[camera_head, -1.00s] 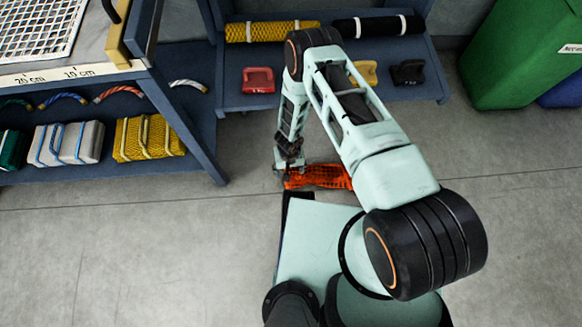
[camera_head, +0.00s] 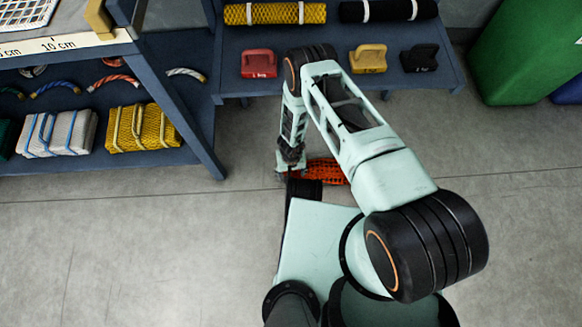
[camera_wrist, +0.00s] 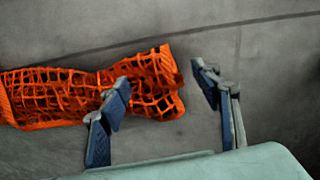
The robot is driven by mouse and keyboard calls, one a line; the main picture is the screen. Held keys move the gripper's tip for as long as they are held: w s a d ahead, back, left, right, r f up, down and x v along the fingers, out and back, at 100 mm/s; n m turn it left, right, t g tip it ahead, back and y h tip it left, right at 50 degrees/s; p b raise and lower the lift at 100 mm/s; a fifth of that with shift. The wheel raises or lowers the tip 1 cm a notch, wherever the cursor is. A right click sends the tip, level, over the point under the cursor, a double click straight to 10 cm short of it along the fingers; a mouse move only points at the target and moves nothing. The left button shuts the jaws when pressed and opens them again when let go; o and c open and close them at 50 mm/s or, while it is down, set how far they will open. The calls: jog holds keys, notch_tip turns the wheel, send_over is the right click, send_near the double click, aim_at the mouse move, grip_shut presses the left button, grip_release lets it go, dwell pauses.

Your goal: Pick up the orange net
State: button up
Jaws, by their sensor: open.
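The orange net (camera_wrist: 75,95) lies on the grey floor in the wrist view, an elongated open mesh with a bunched right end. In the head view it shows as a short orange strip (camera_head: 326,171), its left part hidden by my gripper. My gripper (camera_wrist: 160,78) is open, with its fingers well apart. In the wrist view the left finger overlaps the net, and the net's right end shows between the fingers, short of the right one. I cannot tell whether the fingers are around the net or above it. In the head view my gripper (camera_head: 289,170) is low over the floor.
A blue shelf (camera_head: 230,75) behind holds red (camera_head: 259,64), yellow (camera_head: 368,59) and black (camera_head: 420,58) handled weights and two rolls. A blue bench (camera_head: 190,110) with bundles stands at left. A green bin (camera_head: 520,55) is at right. Floor around the net is clear.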

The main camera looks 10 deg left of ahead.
jog(key=shift+f, duration=0.1)
jog(key=shift+f, duration=0.95)
jog(key=shift+c, duration=0.7)
jog(key=c, duration=0.4)
jog(key=shift+s+a, duration=0.1)
jog(key=shift+s, duration=0.1)
grip_shut()
notch_tip(320, 180, up, 12)
jog(key=p, duration=0.9)
jog(key=shift+w, duration=0.2)
jog(key=shift+r, duration=0.1)
